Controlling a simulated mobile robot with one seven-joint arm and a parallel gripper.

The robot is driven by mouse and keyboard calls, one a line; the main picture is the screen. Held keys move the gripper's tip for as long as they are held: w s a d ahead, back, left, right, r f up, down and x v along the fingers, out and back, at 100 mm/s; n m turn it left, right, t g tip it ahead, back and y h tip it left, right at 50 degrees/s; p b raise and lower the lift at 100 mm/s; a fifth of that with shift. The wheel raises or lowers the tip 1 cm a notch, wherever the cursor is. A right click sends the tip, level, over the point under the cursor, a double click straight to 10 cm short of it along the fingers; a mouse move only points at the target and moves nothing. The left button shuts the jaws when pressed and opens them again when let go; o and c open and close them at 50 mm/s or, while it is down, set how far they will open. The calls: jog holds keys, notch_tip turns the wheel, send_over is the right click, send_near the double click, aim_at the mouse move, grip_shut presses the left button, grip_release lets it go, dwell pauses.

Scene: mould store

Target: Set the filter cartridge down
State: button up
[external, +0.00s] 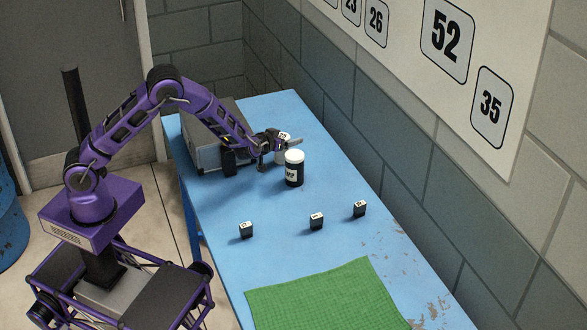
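My gripper (279,150) is over the far part of the blue table (270,200), near the grey case. A small white cylindrical thing (283,141) with dark marks shows at the fingers, partly hidden by them. I cannot tell whether it is held or stands behind them, or whether it is the filter cartridge. A black jar with a white lid and a white label (294,170) stands upright on the table just in front of and to the right of the gripper. The finger opening is too small to judge.
A grey case (205,150) stands at the table's far left, under my arm. Three small black blocks with white tops (246,231), (316,221), (359,209) stand mid-table. A green mat (325,298) lies at the near end. A block wall runs along the right.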

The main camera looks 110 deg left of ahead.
jog(key=shift+r, duration=0.25)
jog(key=p+v, duration=0.1)
jog(key=v, duration=1.1)
jog(key=shift+p, duration=0.3)
